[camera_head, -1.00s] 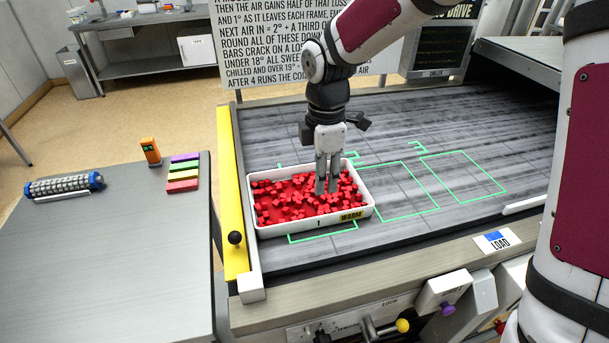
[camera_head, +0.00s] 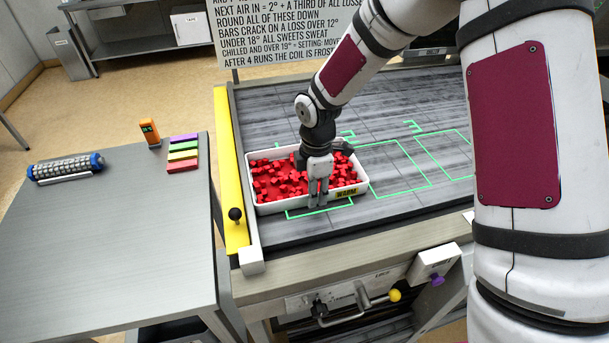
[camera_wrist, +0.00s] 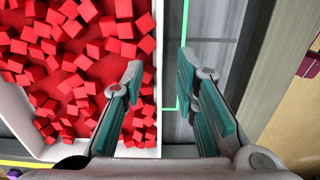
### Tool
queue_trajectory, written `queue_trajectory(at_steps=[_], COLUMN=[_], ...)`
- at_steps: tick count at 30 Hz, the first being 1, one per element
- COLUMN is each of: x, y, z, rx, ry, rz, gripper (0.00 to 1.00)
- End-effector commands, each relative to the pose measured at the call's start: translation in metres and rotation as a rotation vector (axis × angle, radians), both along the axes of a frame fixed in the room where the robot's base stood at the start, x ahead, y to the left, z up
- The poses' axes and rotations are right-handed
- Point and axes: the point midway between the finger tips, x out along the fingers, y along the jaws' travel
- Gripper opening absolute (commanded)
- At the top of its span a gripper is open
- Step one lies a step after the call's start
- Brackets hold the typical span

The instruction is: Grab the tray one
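My gripper (camera_head: 317,204) points down at the tray's front wall, just left of the label. In the wrist view my gripper (camera_wrist: 160,65) is open. One finger is on the cube side of the tray wall (camera_wrist: 158,20) and the other is outside, over the slab. A gap shows between the wall and the outer finger. Whether the inner finger touches the wall or cubes is unclear.
A yellow bar (camera_head: 226,150) with a black knob runs along the slab's left edge. Green outlines (camera_head: 400,165) mark clear slab to the right. A side table (camera_head: 110,250) at left holds a roller (camera_head: 65,168), an orange device (camera_head: 150,132) and coloured strips (camera_head: 183,152).

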Motion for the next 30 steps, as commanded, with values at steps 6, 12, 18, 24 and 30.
queue_trajectory(at_steps=[6,12,18,24,30], x=[0.000,0.001,0.001,0.001,0.002], y=[0.000,0.000,0.000,0.000,0.000], z=[-0.019,-0.021,-0.020,-0.020,-0.019], rx=[0.001,0.000,0.000,0.000,0.002], ry=[-0.001,-0.002,-0.001,-0.001,-0.005], rz=[0.000,0.000,0.000,-0.001,0.000], gripper=[0.28,0.28,0.00,0.00,0.00])
